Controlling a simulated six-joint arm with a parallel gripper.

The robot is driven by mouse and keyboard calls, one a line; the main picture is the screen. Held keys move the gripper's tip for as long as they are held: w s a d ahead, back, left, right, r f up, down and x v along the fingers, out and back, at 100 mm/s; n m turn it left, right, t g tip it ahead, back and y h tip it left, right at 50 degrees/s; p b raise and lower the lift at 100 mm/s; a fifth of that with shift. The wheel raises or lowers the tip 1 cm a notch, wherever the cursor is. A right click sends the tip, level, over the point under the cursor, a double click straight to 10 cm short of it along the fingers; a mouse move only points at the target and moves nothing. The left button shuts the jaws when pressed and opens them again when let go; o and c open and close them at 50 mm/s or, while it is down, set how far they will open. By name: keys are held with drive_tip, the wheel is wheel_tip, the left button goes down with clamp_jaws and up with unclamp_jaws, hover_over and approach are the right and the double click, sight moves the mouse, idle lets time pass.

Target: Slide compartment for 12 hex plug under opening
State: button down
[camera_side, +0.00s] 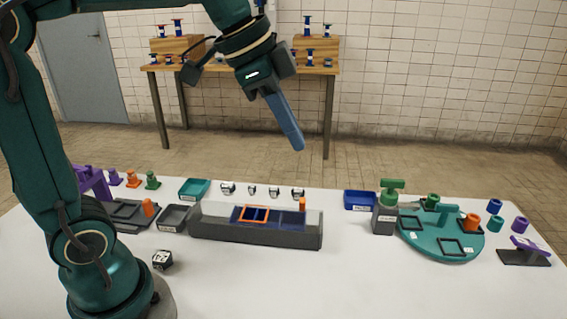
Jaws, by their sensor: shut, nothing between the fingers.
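A long grey rail box (256,236) with raised clear-looking walls stands at the middle of the white table. A blue slider with compartments (290,218) lies in it, and an orange frame (256,213) sits over its left-middle part. A small orange knob (302,203) stands up at the slider's right end. Any labels on the compartments are too small to read, so I cannot tell which one is for the 12 hex plug. My gripper (297,143) is shut and empty, high above and behind the box, its blue fingers pointing down and slightly right.
The front table is mostly clear.

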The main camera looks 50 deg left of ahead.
drive_tip(key=w+a+f+m+g, duration=0.1)
drive_tip(key=w+a+f, duration=0.2)
drive_tip(key=w, duration=0.4)
drive_tip(key=shift+g+h, duration=0.6)
drive_tip(key=shift+g, duration=0.1)
drive_tip(key=w+f, duration=0.1)
drive_tip(key=f, duration=0.4)
drive_tip(key=w+f, duration=0.2)
drive_tip(key=f, duration=0.3)
drive_tip(key=w+f, duration=0.2)
drive_tip(key=f, duration=0.3)
drive_tip(key=shift+w+d+f, duration=0.1)
drive_tip(key=shift+w+f, duration=0.1)
drive_tip(key=shift+s+a+r, duration=0.15)
drive_tip(key=shift+s+a, duration=0.75)
drive_tip(key=shift+a, duration=0.1)
drive_tip(key=shift+s+a, duration=0.5)
drive_tip(key=s+a, duration=0.6)
drive_tip(key=shift+s, duration=0.1)
